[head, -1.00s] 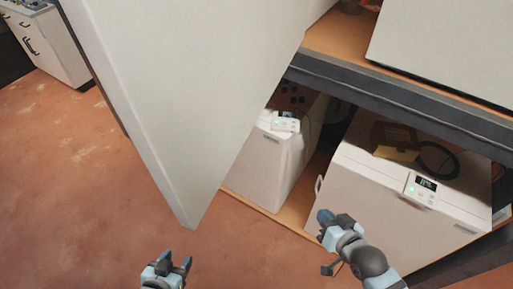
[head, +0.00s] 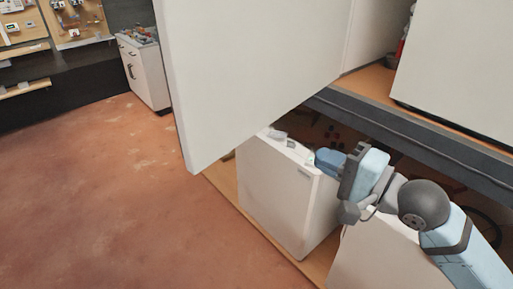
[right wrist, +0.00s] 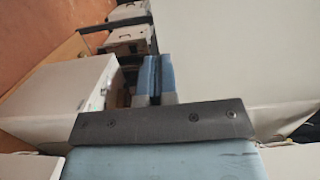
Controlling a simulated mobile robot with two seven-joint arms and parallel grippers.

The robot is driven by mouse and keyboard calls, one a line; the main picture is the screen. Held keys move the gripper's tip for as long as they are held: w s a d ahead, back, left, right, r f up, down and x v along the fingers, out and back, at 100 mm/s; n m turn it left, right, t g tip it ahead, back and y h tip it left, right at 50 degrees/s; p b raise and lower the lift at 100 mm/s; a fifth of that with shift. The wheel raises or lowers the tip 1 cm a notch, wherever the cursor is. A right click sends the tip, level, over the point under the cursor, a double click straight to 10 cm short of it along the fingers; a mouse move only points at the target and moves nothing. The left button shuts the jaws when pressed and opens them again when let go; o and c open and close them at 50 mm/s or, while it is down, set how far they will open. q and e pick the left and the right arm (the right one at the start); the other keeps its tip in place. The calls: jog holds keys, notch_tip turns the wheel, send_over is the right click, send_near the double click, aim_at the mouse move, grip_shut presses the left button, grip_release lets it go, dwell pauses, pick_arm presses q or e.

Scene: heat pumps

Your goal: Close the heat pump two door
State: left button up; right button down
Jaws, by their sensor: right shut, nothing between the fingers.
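A large pale door panel (head: 240,80) stands open in the upper middle of the head view, its lower corner jutting out over the floor. No label on it shows that it is heat pump two's. My right gripper (head: 328,160) is below and to the right of the panel's lower edge, in front of the shelf. Its blue fingers (right wrist: 155,78) are together and empty in the right wrist view. A broad pale surface (right wrist: 230,50) lies to the right of them there; I cannot tell whether it is the door. My left gripper is out of view.
White box units (head: 275,195) stand on the low wooden shelf, close below my right gripper. A dark shelf beam (head: 400,125) runs above them. A large white unit (head: 455,70) sits on the upper shelf. The reddish floor (head: 100,200) at left is clear.

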jog(key=p, duration=0.2)
send_near(254, 126)
jog(key=x, duration=0.6)
jog(key=shift+w+a, duration=0.2)
jog(key=shift+w, duration=0.05)
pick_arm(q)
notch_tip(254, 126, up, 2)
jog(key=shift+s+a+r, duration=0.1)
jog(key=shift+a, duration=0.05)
pick_arm(e)
jog(key=shift+w+a, duration=0.25)
jog(key=shift+a, duration=0.05)
